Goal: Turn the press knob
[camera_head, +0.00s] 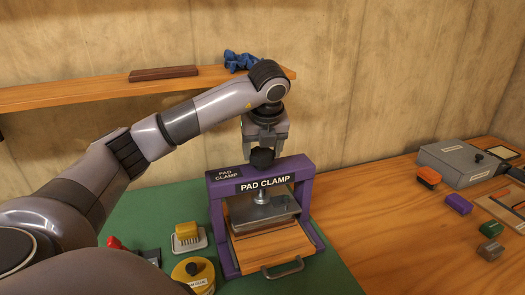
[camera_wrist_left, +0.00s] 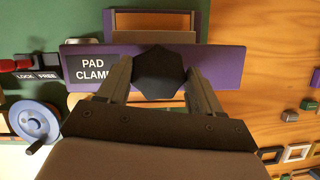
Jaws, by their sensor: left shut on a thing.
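The purple press (camera_head: 307,195), labelled "PAD CLAMP", stands on a green mat. Its dark press knob (camera_head: 262,158) is on top of the crossbar, and in the left wrist view it is a black faceted knob (camera_wrist_left: 158,72). My left gripper (camera_head: 264,147) comes down from above and is shut on the knob, one finger on each side. Below the crossbar, a metal screw carries a grey plate (camera_head: 265,213) over a wooden board (camera_head: 272,245) with a handle. My right gripper is not in view.
A yellow block on a small tray (camera_head: 188,240) and a yellow round container (camera_head: 193,274) stand left of the press. A grey box (camera_head: 455,163) and several small coloured blocks lie on the wooden bench at right. A shelf (camera_head: 85,95) runs along the wall behind my arm.

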